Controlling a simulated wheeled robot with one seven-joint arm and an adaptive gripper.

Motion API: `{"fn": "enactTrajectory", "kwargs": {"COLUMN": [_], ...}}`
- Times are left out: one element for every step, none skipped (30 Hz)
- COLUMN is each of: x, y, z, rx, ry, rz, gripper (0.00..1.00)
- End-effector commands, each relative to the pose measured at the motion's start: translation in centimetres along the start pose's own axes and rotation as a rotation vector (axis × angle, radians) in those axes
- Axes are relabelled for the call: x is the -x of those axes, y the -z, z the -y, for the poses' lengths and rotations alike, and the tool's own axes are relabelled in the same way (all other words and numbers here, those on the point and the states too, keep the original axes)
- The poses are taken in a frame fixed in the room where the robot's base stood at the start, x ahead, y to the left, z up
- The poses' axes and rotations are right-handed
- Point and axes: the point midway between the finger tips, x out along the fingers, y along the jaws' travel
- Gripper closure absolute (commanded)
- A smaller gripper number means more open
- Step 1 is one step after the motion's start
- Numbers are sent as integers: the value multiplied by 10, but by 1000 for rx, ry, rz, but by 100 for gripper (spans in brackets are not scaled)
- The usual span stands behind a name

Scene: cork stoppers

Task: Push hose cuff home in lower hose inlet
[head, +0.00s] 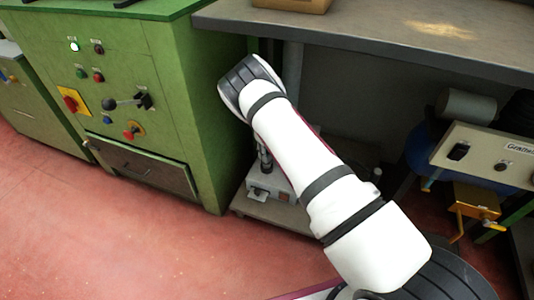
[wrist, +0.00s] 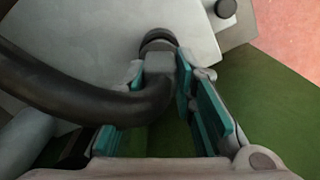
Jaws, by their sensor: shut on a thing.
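My gripper (wrist: 160,72) is shut on the grey hose cuff (wrist: 158,64), held between its teal finger pads in the wrist view. A thick black hose (wrist: 60,92) curves in from the left and bends up to the cuff. The far end of the cuff meets a dark round ring (wrist: 157,38) on a pale grey panel (wrist: 90,30), which looks like a hose inlet. How deep the cuff sits in it cannot be told. In the head view my arm hides most of my gripper and the cuff.
A grey box with a red switch (head: 262,192) stands on a low shelf (head: 290,212) under the workbench (head: 400,38). A green cabinet (head: 120,110) stands close on the left. A dark round knob (wrist: 225,8) shows right of the cuff. Red floor (head: 120,240) is clear in front.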

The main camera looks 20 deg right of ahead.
Motion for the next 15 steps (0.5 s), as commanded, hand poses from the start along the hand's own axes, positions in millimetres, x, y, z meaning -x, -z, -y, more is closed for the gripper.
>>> {"fn": "enactTrajectory", "kwargs": {"x": [0, 0, -1, -1, -1, -2, -2, -3, -3, -4, -4, -5, -5, -6, -6], "y": [0, 0, 0, 0, 0, 0, 0, 0, 0, 0, 0, 0, 0, 0, 0], "z": [0, 0, 0, 0, 0, 0, 0, 0, 0, 0, 0, 0, 0, 0, 0], "rx": [0, 0, 0, 0, 0, 0, 0, 0, 0, 0, 0, 0, 0, 0, 0], "ry": [0, 0, 0, 0, 0, 0, 0, 0, 0, 0, 0, 0, 0, 0, 0], "rz": [0, 0, 0, 0, 0, 0, 0, 0, 0, 0, 0, 0, 0, 0, 1], "gripper": [100, 100, 100, 100, 100, 100, 100, 100, 100, 100, 100, 100, 100, 100, 100]}}
